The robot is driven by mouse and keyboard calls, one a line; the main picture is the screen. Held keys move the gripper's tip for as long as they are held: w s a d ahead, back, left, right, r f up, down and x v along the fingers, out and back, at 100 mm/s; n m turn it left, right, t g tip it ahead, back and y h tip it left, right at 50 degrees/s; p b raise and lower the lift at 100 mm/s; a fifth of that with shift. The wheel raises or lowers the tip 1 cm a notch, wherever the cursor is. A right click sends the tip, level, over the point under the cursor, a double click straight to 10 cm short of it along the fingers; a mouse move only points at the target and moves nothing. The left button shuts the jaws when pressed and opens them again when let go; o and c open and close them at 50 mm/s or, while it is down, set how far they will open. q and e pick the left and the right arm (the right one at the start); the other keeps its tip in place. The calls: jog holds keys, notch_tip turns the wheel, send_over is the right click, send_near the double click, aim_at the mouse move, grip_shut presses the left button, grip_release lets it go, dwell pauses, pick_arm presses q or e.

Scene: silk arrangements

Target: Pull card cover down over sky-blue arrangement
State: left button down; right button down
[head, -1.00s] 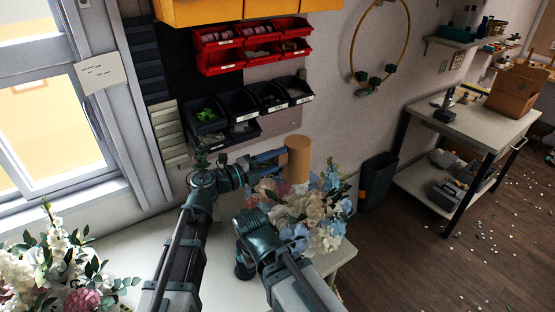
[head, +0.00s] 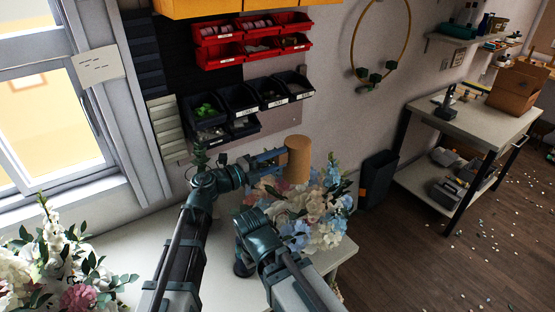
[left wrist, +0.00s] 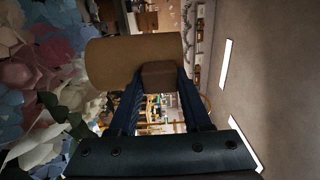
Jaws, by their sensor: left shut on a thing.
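The card cover is a plain brown cylinder (head: 298,160). It stands roughly upright at the upper edge of the arrangement of sky-blue, white and pink flowers (head: 322,232) on the table. My left gripper (head: 275,158) is shut on it from the left. In the left wrist view the fingers (left wrist: 160,82) close on a small brown block at the side of the cover (left wrist: 120,62), and the flowers (left wrist: 45,80) fill the left side. Whether the cover's lower rim touches the blooms is hidden. My right arm crosses in front of the flowers; its gripper does not show.
A white table (head: 205,262) carries another floral arrangement (head: 55,265) at lower left. Black bins (head: 240,105) and red bins (head: 250,42) hang on the wall behind. A dark waste bin (head: 378,180) stands right of the table, by a side workbench (head: 470,125).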

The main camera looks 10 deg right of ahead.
pick_arm(q)
jog(key=shift+f+b, duration=1.1)
jog(key=shift+f, duration=0.1)
dwell(0.5)
dwell(0.7)
jog(key=shift+c, duration=1.4)
grip_release()
jog(key=shift+a, duration=0.1)
jog(key=shift+v, duration=2.9)
jog(key=shift+a, duration=0.1)
jog(key=v, duration=1.3)
jog(key=shift+a, duration=0.3)
jog(key=shift+s, duration=0.15)
